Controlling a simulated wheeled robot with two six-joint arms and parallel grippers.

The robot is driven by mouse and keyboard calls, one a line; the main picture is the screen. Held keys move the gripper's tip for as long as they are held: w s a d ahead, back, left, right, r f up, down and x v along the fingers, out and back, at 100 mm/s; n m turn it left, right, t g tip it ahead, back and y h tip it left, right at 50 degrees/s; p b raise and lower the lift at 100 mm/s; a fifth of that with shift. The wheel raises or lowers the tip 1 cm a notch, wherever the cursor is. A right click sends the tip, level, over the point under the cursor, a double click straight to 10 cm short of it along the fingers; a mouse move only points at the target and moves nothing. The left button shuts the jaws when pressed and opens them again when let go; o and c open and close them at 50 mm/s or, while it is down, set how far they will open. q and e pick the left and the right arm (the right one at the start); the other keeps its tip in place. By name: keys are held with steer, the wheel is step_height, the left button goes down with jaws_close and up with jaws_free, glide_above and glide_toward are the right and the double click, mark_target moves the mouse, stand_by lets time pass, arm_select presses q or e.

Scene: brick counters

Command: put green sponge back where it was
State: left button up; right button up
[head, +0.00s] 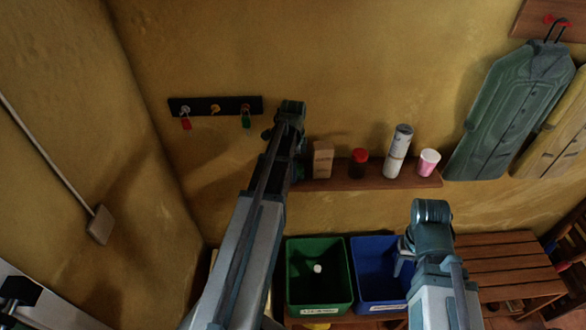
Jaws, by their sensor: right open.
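No green sponge can be made out clearly. A small dark green patch (299,172) shows beside my left arm at the left end of the wall shelf (345,184); I cannot tell if it is the sponge or part of my gripper. My left arm reaches up to the wall by the shelf, and its gripper (297,165) is mostly hidden behind the arm, so its jaws cannot be read. My right gripper (402,264) is open, low in front of the blue bin (371,258), partly hidden by its own arm.
On the shelf stand a brown box (322,160), a red-lidded jar (358,163), a white can (397,152) and a pink cup (428,163). A key rack (215,106) hangs left. A green bin (320,258) holds a small white item. A slatted bench (505,265) stands right.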

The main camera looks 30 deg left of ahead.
arm_select(q)
steer(key=shift+o, duration=0.8)
step_height(320, 180, up, 12)
steer(key=p, duration=1.2)
steer(key=shift+d, duration=0.1)
